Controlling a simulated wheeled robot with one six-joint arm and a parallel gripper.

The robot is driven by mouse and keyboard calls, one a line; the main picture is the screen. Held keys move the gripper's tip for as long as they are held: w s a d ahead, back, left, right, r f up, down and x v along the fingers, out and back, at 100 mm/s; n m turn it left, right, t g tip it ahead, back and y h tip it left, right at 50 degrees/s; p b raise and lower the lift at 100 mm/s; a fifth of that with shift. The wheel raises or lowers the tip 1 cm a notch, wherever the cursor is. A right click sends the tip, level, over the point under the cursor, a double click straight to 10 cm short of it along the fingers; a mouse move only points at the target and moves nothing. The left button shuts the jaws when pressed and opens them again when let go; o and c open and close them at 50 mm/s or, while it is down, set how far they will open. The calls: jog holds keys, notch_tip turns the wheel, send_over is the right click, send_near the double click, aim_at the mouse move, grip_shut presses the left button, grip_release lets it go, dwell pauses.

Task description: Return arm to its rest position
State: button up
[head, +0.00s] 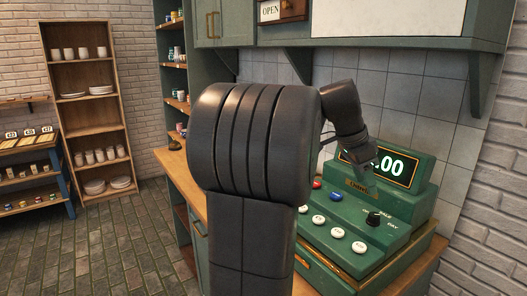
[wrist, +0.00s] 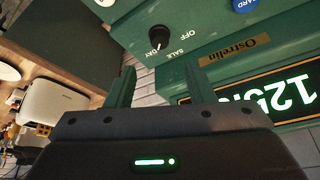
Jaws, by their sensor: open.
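My dark grey arm fills the middle of the head view, bent over the counter. My gripper (wrist: 162,88) shows its two fingers apart and nothing between them in the wrist view. In the head view the arm's end hangs close to the green cash register (head: 405,200), in front of its lit display (head: 398,166), and hides part of it. The wrist view shows the register upside down, with a black knob (wrist: 158,40), a brass name plate (wrist: 235,50) and the display (wrist: 270,100). Whether the gripper touches the register cannot be told.
The wooden counter (head: 174,160) runs behind and beside my arm. A green wall cabinet (head: 410,43) hangs above the register, close over the arm. A wooden shelf with crockery (head: 84,80) and a blue rack (head: 69,165) stand at the left. The brick floor (head: 120,240) is clear.

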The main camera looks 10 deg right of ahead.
aim_at(374, 215)
jog(key=x, duration=1.1)
jog(key=shift+f, duration=0.1)
jog(key=v, duration=1.4)
jog(key=x, duration=1.3)
jog(key=shift+s+d+f, duration=0.1)
jog(key=shift+f, duration=0.1)
jog(key=shift+d+f, duration=0.1)
jog(key=shift+f, duration=0.1)
jog(key=n+t+p, duration=0.1)
jog(key=n, duration=0.3)
jog(key=shift+s+r+t, duration=0.1)
jog(key=shift+t, duration=0.3)
jog(key=n+p, duration=0.1)
jog(key=n, duration=0.1)
jog(key=n+t+y+p, duration=0.1)
jog(key=n, duration=0.2)
jog(key=shift+s+t, duration=0.1)
jog(key=shift+t, duration=0.2)
jog(key=v, duration=1.2)
jog(key=shift+d+y+b, duration=0.2)
jog(key=shift+y+b, duration=0.1)
jog(key=shift+b, duration=0.05)
